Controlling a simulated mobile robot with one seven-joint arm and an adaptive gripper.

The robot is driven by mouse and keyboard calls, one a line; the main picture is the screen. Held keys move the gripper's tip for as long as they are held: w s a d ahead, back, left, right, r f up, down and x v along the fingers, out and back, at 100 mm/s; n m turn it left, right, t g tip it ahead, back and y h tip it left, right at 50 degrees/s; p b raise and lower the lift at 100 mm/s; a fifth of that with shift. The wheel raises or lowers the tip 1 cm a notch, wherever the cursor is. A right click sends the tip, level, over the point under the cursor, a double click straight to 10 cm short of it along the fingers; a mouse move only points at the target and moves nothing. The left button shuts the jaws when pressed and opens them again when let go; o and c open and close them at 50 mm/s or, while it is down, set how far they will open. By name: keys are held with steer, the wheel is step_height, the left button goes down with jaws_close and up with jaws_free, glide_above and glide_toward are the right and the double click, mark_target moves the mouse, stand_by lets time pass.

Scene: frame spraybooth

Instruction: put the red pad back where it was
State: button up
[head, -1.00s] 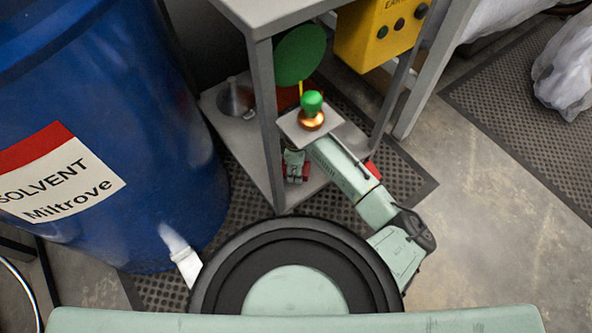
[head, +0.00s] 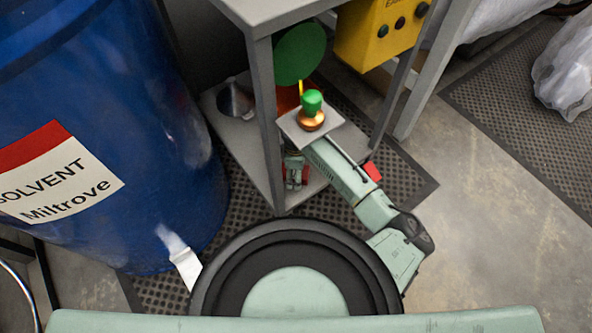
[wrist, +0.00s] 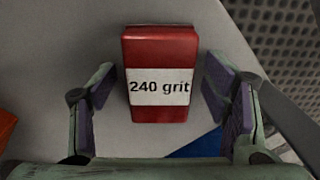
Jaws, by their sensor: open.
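The red pad (wrist: 160,50), a block with a white "240 grit" label, lies on a grey surface in the wrist view. My gripper (wrist: 160,88) is open, with one finger on each side of the pad. Gaps show between the pad and both fingers. In the head view my gripper (head: 295,172) is low beside the front leg of the grey stand, over its lower shelf (head: 262,170). Only a small red part of the pad (head: 305,174) shows there; my arm and gripper hide the rest.
A blue solvent drum (head: 150,200) stands left of the stand. A small plate (head: 290,125) with a green-topped copper piece (head: 312,108) is above my wrist. A yellow box (head: 375,40) hangs behind. An orange-red item (wrist: 5,128) lies left of the pad.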

step_height(320, 180, up, 12)
steer(key=p, duration=0.2)
steer(key=shift+r, duration=0.15)
